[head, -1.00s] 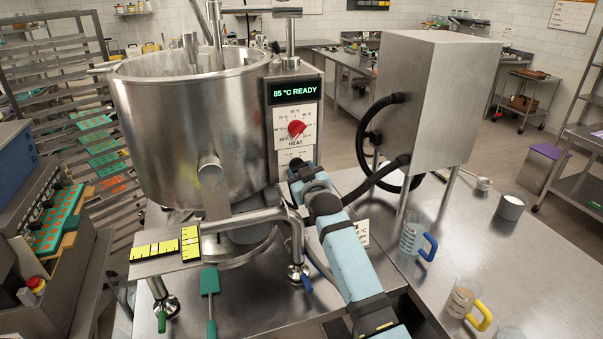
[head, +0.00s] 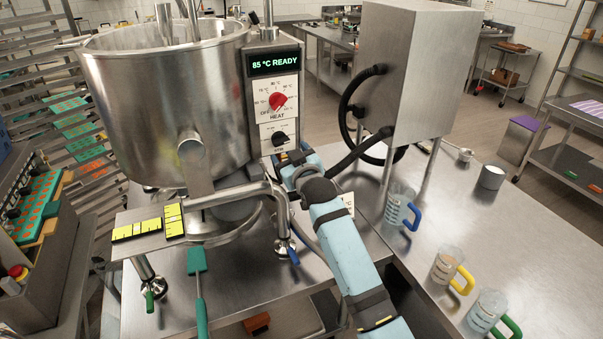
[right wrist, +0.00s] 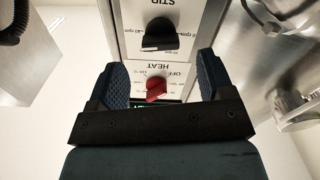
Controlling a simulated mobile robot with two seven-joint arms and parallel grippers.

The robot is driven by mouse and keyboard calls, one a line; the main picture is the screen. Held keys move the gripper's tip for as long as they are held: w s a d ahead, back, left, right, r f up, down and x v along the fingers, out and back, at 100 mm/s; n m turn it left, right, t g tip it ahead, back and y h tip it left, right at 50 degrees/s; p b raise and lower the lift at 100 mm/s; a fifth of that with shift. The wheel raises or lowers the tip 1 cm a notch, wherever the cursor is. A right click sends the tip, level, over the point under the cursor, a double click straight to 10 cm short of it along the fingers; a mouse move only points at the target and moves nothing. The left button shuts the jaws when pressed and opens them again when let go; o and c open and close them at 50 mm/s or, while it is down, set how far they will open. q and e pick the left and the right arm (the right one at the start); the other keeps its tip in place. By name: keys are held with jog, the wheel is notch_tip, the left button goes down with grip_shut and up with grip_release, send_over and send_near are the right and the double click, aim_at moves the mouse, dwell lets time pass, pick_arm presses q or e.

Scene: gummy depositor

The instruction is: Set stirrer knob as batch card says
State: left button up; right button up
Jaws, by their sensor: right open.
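The black stirrer knob (head: 280,138) is on the lower white plate of the kettle's control column, below the red heat knob (head: 277,101). My right gripper (head: 289,157) is just below the stirrer knob, partly hidden by its own arm. In the right wrist view, upside down, the stirrer knob (right wrist: 160,35) lies beyond the open, empty fingers (right wrist: 162,63). The red heat knob (right wrist: 156,90) shows between them. No contact is visible. The display (head: 274,63) reads "85 °C READY". A white card (head: 347,203) is mostly hidden behind my right arm; its text is unreadable. My left gripper is not in view.
The steel kettle (head: 165,110) stands left of the column. A steel box (head: 415,75) with black hoses stands to the right. Jugs with blue (head: 412,217), yellow (head: 463,281) and green (head: 510,327) handles stand on the right table. A teal spatula (head: 197,262) lies in front.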

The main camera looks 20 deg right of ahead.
jog(key=s+b, duration=0.1)
jog(key=s, duration=0.8)
jog(key=shift+d, duration=0.15)
